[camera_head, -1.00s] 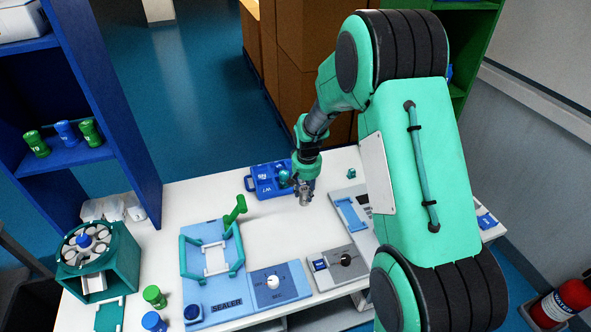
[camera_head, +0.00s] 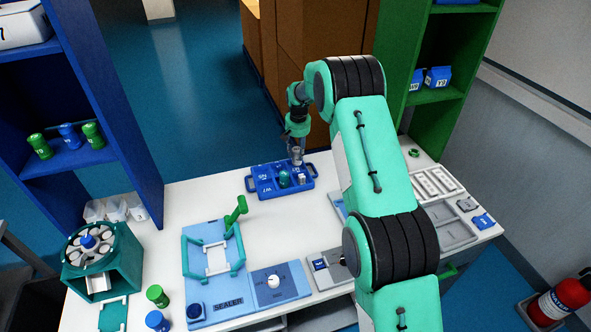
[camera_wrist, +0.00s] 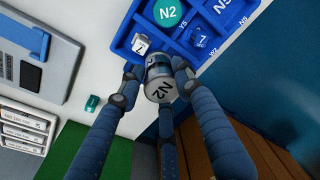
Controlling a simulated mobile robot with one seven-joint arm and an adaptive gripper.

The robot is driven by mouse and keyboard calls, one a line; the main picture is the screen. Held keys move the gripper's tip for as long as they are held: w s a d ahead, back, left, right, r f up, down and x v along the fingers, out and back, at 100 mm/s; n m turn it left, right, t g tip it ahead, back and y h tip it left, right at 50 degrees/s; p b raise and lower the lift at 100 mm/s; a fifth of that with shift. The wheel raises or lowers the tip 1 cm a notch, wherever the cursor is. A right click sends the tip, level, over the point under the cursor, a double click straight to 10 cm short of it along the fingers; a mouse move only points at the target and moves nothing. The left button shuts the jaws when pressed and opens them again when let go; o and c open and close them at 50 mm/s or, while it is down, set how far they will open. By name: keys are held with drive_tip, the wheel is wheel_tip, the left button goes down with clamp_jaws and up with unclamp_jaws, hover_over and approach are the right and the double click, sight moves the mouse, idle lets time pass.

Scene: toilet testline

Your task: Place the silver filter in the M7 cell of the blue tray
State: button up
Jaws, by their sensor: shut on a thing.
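The silver filter (camera_wrist: 158,82) is a short metallic cylinder marked N2 on its end. My gripper (camera_wrist: 155,75) is shut on it, with its fingers around its sides. In the head view my gripper (camera_head: 296,148) holds the filter (camera_head: 296,157) at the far right side of the blue tray (camera_head: 262,190). The tray also shows at the top of the wrist view (camera_wrist: 238,40), with several cells. I cannot read an M7 label. Whether the filter touches the tray is unclear.
A light blue sealer (camera_head: 205,265) with a green handle stands left of centre. A teal rotary holder (camera_head: 95,250) is at the left. Grey trays (camera_head: 440,205) lie at the right. Blue (camera_head: 110,100) and green (camera_head: 430,95) shelves flank the table. Table left of the tray is clear.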

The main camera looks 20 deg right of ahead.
drive_tip(key=w+d, duration=0.1)
drive_tip(key=w, duration=0.5)
drive_tip(key=shift+w+d+r+p, duration=0.2)
drive_tip(key=shift+w+r+p, duration=0.05)
drive_tip(key=shift+p, duration=0.15)
hover_over(296, 170)
wheel_tip(296, 170, down, 6)
drive_tip(key=shift+w+f+b, duration=0.2)
drive_tip(key=shift+b, duration=0.15)
drive_tip(key=shift+f, duration=1.8)
drive_tip(key=shift+f, duration=0.1)
drive_tip(key=o, duration=1.3)
